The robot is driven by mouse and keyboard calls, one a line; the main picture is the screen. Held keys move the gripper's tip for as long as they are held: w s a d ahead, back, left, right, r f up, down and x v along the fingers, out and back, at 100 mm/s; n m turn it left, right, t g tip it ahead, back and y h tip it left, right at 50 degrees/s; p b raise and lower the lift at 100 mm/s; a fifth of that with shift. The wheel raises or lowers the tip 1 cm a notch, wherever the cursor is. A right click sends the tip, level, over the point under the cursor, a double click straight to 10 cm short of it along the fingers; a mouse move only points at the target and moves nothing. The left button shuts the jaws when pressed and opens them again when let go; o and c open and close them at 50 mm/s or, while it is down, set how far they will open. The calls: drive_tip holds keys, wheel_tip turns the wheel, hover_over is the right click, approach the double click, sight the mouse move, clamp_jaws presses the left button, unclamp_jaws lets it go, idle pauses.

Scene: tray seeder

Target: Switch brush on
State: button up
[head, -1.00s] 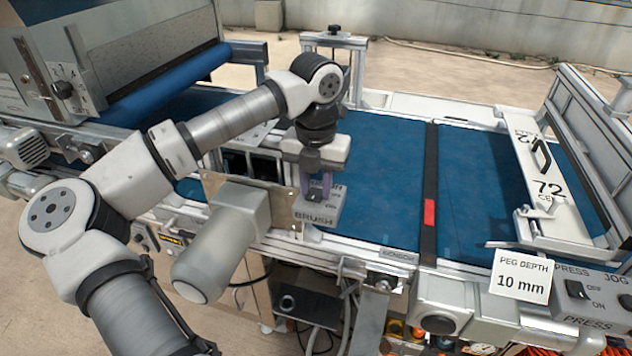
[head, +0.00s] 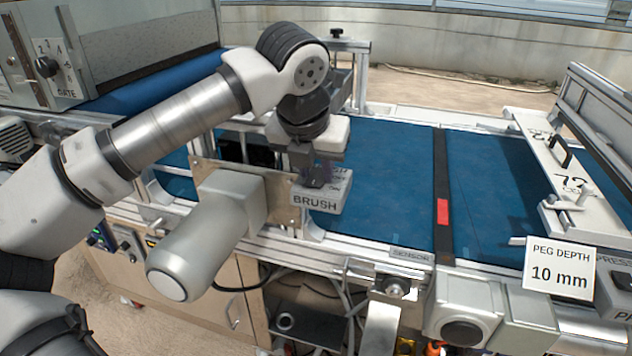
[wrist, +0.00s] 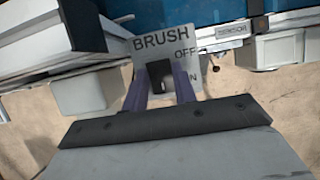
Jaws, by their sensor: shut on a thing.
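The grey box labelled BRUSH (head: 320,200) stands at the near side of the blue belt, next to the grey motor. In the wrist view, its plate (wrist: 148,46) shows the words BRUSH, OFF and ON, the last partly covered by a finger. A black switch (wrist: 160,74) sits on this plate, between my two purple fingers. My gripper (wrist: 160,90) is shut on the switch, one finger on each side. In the head view, my gripper (head: 318,180) comes down onto the top of the box and hides most of the switch. Which way the switch is tipped I cannot tell.
A grey cylindrical motor (head: 195,245) juts out left of the box. A black bar with a red mark (head: 442,212) crosses the blue belt (head: 385,180). A PEG DEPTH 10 mm sign (head: 560,276) stands at the right. A SENSOR label (head: 411,255) is on the near rail.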

drive_tip(key=shift+r, duration=0.1)
idle(0.3)
drive_tip(key=o, duration=1)
drive_tip(key=shift+c, duration=0.2)
drive_tip(key=v, duration=1.3)
drive_tip(key=shift+s+a+r, duration=0.2)
drive_tip(key=shift+s+r, duration=0.05)
drive_tip(key=shift+r, duration=0.05)
